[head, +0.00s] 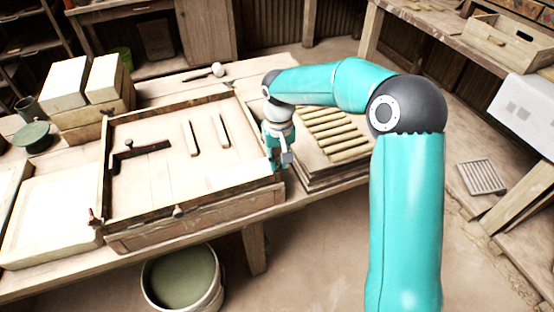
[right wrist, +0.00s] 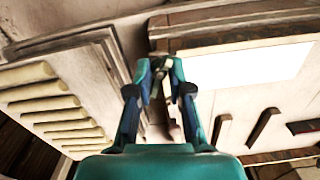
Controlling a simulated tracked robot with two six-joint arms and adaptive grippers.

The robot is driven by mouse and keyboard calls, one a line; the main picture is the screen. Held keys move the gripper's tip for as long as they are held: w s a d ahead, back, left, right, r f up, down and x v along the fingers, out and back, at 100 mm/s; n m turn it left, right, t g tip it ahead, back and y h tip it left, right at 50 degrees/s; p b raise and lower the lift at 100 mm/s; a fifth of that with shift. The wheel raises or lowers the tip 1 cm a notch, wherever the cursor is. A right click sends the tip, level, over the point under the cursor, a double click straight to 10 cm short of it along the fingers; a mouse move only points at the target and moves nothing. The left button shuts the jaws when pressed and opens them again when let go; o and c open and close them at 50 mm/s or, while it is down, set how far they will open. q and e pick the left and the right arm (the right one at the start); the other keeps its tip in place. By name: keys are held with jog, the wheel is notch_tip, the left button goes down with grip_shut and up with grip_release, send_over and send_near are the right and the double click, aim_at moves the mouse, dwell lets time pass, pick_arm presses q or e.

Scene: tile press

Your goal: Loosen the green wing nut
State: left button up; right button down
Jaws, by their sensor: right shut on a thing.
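The wooden tile press frame (head: 190,205) lies on the bench. My right gripper (head: 277,162) is at the right side of this frame, pointing down. In the right wrist view, its fingertips (right wrist: 161,66) are closed together around a small dark piece by the wooden edge. I take this piece to be the green wing nut, but the fingers hide most of it and its colour is not clear. My left gripper is not in view.
A rack of several yellowish bars (head: 336,131) lies just right of the gripper. Pale blocks (head: 64,84) stand at the back left. A dark L-shaped piece (head: 140,153) and two slim strips lie inside the frame. A bucket (head: 182,280) stands on the floor in front.

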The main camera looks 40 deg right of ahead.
aim_at(277, 163)
jog(key=n, duration=0.4)
jog(key=shift+w+r+n, duration=0.15)
jog(key=shift+w+n, duration=0.05)
jog(key=shift+n, duration=0.1)
jog(key=n+p, duration=0.1)
jog(key=n, duration=0.3)
jog(key=shift+a, duration=0.1)
jog(key=c, duration=1.1)
grip_release()
jog(key=shift+s, duration=0.1)
notch_tip(277, 163, up, 12)
jog(key=shift+f, duration=0.15)
